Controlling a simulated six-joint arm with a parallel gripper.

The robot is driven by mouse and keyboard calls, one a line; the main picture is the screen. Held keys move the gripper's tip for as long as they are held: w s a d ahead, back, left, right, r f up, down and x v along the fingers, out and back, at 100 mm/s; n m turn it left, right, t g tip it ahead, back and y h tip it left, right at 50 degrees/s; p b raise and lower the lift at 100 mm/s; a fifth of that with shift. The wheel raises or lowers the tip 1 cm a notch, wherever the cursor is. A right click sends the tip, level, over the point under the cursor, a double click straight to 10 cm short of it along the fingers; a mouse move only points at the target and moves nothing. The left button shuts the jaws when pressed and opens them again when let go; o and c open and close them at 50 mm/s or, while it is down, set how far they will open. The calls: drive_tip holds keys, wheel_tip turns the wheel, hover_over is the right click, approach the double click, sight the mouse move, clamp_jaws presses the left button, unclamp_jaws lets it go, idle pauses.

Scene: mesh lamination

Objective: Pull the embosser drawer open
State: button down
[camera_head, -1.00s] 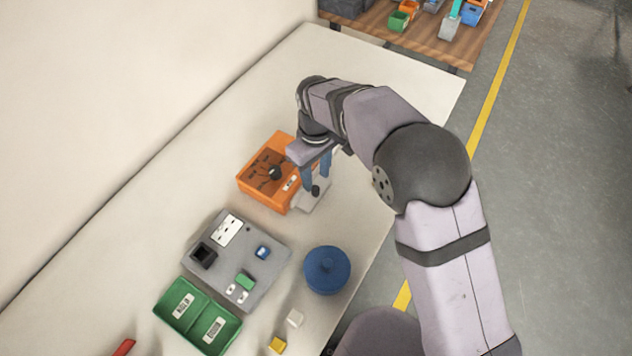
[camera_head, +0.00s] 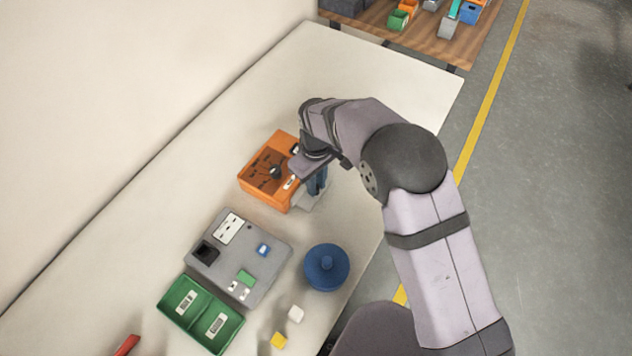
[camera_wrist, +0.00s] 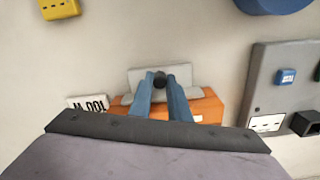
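The orange embosser (camera_head: 262,178) stands on the table, with a black knob (camera_head: 276,171) on its top. Its grey drawer part (camera_head: 306,201) shows at the right front side, partly hidden by my gripper. In the wrist view the drawer's grey front (camera_wrist: 138,77) lies beyond the orange body (camera_wrist: 208,106), with a black drawer knob (camera_wrist: 159,78) at its middle. My gripper (camera_head: 318,190) is low at this front. Its two blue fingers (camera_wrist: 159,84) are on either side of the drawer knob and look closed on it. How far out the drawer stands is hard to tell.
A grey panel (camera_head: 225,270) with small parts, a green two-part tray (camera_head: 202,315) and a blue round lidded pot (camera_head: 326,268) are nearer. White (camera_head: 296,314) and yellow (camera_head: 279,340) blocks lie in front. The table (camera_head: 380,85) beyond the embosser is clear.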

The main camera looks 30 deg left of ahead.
drive_tip(key=d, duration=1)
drive_tip(key=shift+d, duration=0.15)
drive_tip(key=c, duration=1.7)
unclamp_jaws()
drive_tip(key=shift+o, duration=0.2)
drive_tip(key=shift+r, duration=0.1)
wheel_tip(320, 180, up, 7)
drive_tip(key=b, duration=0.2)
drive_tip(key=shift+r, duration=0.15)
